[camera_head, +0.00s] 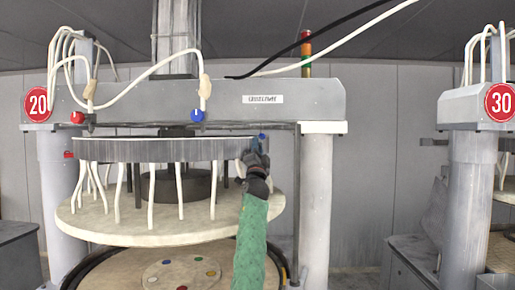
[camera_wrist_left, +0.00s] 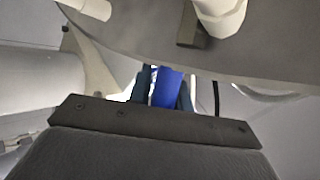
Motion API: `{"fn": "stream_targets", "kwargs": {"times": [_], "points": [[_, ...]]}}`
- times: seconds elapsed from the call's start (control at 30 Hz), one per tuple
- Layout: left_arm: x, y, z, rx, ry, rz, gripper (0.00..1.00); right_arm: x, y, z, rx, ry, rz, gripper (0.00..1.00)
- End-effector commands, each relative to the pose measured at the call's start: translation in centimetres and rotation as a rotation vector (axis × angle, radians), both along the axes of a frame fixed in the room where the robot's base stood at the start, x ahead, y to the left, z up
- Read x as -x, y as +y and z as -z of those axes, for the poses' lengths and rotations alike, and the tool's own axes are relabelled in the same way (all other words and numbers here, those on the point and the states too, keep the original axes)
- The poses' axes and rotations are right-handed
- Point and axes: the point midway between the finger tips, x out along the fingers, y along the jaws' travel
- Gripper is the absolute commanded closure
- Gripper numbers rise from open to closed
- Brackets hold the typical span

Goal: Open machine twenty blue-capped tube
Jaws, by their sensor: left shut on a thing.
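Machine twenty, marked by a red "20" sign (camera_head: 38,103), fills the left and middle of the head view. A blue round cap (camera_head: 197,115) sits on its front beam, below a white tube with a tan fitting (camera_head: 205,87). A small blue part (camera_head: 262,136) shows at the right end of the grey upper ring (camera_head: 165,149). My left gripper (camera_head: 257,147), on a green-sleeved arm, is at that end. In the left wrist view, its fingers (camera_wrist_left: 166,90) are shut on a blue piece (camera_wrist_left: 167,86); they partly hide it. My right gripper is not in view.
A red cap (camera_head: 77,117) is on the beam's left, and a red part (camera_head: 69,154) at the ring's left end. White tubes hang from the ring to a pale round plate (camera_head: 150,222). A thick column (camera_head: 315,200) stands right of my arm. Machine thirty (camera_head: 478,105) is further right.

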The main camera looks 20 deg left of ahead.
Motion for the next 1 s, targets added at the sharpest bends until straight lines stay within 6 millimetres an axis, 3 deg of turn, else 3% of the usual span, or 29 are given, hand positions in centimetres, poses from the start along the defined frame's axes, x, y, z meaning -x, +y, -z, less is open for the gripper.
{"fn": "stream_targets", "kwargs": {"times": [0.4,1.0], "points": [[0.1,0.2,-0.9,-0.032,0.069,-0.002,1.00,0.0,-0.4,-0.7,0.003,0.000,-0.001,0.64],[-0.5,-0.1,-0.1,-0.087,0.251,-0.002,1.00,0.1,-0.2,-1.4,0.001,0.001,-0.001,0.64]]}}
